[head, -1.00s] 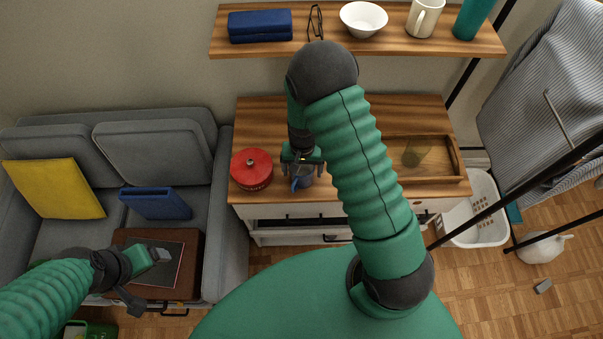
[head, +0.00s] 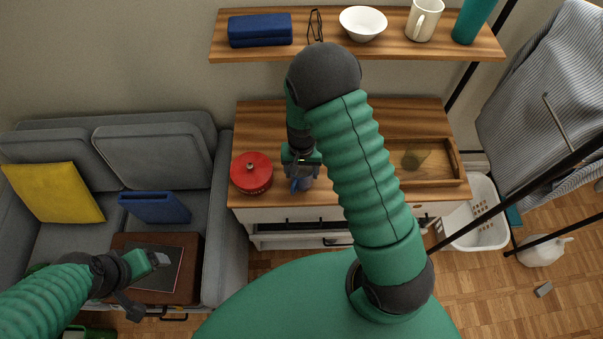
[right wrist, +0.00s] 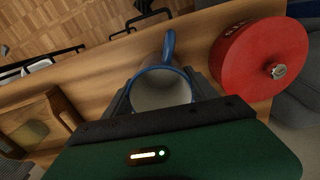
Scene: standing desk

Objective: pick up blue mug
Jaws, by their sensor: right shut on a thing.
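The blue mug (head: 301,184) is at the front of the wooden cabinet top, just right of the red canister. In the right wrist view the mug (right wrist: 161,72) shows its blue rim, pale inside and a handle pointing away from the gripper. My right gripper (head: 302,170) is shut on the mug, with one finger on each side of it; it also shows in the right wrist view (right wrist: 162,95). Whether the mug's base touches the wood cannot be told. My left gripper (head: 158,261) is far off at the lower left, over a dark book; its jaw gap is unclear.
The red canister (head: 251,173) stands close beside the mug. A wooden tray (head: 452,160) with a glass lies to the right. A shelf (head: 290,53) with a bowl, white mug and blue case hangs above. A grey sofa (head: 226,240) is at left.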

